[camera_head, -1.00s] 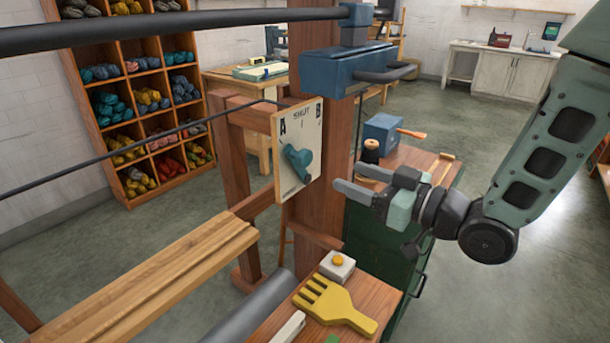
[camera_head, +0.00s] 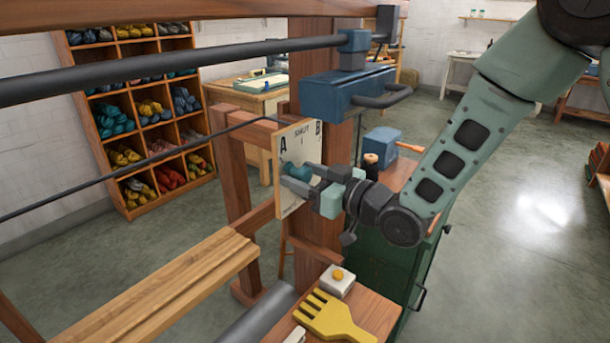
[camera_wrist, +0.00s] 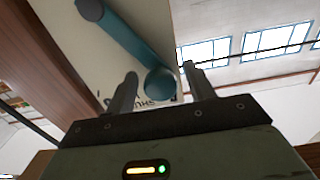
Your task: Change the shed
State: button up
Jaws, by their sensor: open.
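A pale selector plate (camera_head: 299,136) marked A, SHUT and B is fixed to the loom's wooden post. On it is a teal lever (camera_head: 291,168), mostly hidden by my gripper in the head view; its exact setting is hard to read there. My gripper (camera_head: 295,179) is open in front of the plate, its fingers at the lever. In the wrist view the teal lever (camera_wrist: 130,44) runs from upper left to a round end (camera_wrist: 159,83) that shows between my two open fingers (camera_wrist: 160,76). I cannot tell whether the fingers touch it.
A blue housing with a dark handle (camera_head: 345,88) juts out just above my gripper. Below are a yellow comb (camera_head: 333,317) and a white box with an orange button (camera_head: 338,279). A dark bar (camera_head: 180,66) crosses the upper left. Wool shelves (camera_head: 140,110) stand behind.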

jog(key=shift+c, duration=0.3)
grip_shut()
